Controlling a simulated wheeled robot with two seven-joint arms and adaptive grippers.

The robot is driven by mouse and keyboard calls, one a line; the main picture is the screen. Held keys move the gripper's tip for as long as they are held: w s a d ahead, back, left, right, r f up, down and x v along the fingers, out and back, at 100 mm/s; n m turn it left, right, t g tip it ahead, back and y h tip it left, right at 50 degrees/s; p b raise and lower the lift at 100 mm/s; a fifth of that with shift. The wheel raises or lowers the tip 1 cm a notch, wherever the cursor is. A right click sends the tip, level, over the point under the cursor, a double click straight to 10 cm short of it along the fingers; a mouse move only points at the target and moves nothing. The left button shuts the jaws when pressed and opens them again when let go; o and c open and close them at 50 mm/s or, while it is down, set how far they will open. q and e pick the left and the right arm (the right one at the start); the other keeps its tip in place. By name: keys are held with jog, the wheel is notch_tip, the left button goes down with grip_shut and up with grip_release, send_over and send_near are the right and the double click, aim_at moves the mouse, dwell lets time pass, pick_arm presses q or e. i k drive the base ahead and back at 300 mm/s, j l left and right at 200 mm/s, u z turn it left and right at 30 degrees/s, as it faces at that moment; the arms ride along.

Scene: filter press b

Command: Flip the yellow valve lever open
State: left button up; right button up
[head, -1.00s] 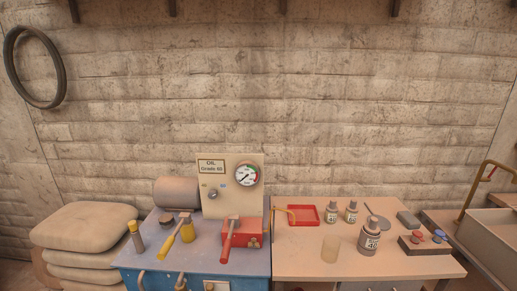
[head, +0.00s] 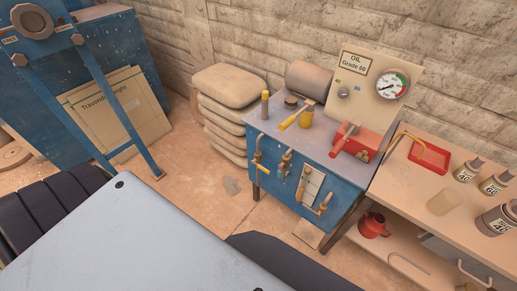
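The blue press cabinet (head: 275,140) stands right of centre in the head view. A lever with a yellow handle (head: 288,122) sits on its top and slants down toward the front edge, beside a small yellow body (head: 306,120). This looks like the yellow valve lever; its exact valve position is too small to tell. A lever with a red handle (head: 338,147) is to its right, at the red pump block (head: 367,143). Smaller brass-coloured valve fittings (head: 285,164) are on the cabinet's front. Neither of my grippers is in view.
An oil panel with a gauge (head: 391,86) stands behind the levers. Stacked sacks (head: 226,90) are left of the cabinet. A bench (head: 418,190) with a red tray (head: 429,157) and bottles is right. A blue machine (head: 90,70) stands far left. Floor (head: 200,195) shows in front.

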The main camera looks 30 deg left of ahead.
aim_at(267, 171)
jog(key=u, duration=1)
